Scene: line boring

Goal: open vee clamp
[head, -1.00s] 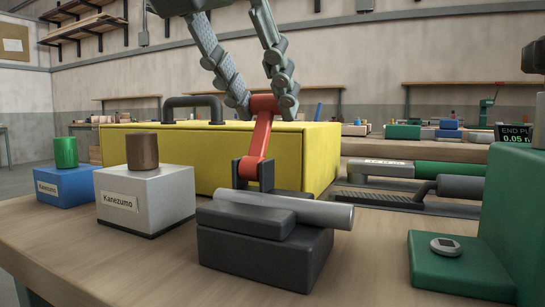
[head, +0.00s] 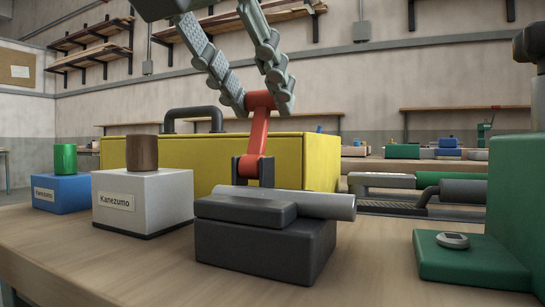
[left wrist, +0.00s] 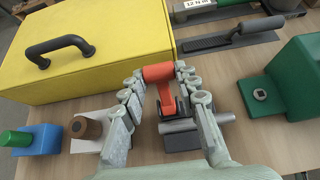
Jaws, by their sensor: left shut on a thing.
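The vee clamp is a dark grey block (head: 262,250) on the bench with a grey bar (head: 318,205) lying across it under a dark top piece (head: 245,208). Its red lever (head: 258,134) stands nearly upright from a dark hinge at the back, with a crosspiece on top. My left gripper (head: 262,99) comes from above and is shut on the top of the red lever. In the left wrist view the fingers (left wrist: 160,88) flank the red lever (left wrist: 160,74), and the lower block is partly hidden. My right gripper is not in view.
A yellow case (head: 315,160) with a dark handle stands behind the clamp. A white box (head: 165,205) and a blue box (head: 62,193) with cylinders on top stand at left. A green fixture (head: 460,262) stands at right. Bare bench lies in front.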

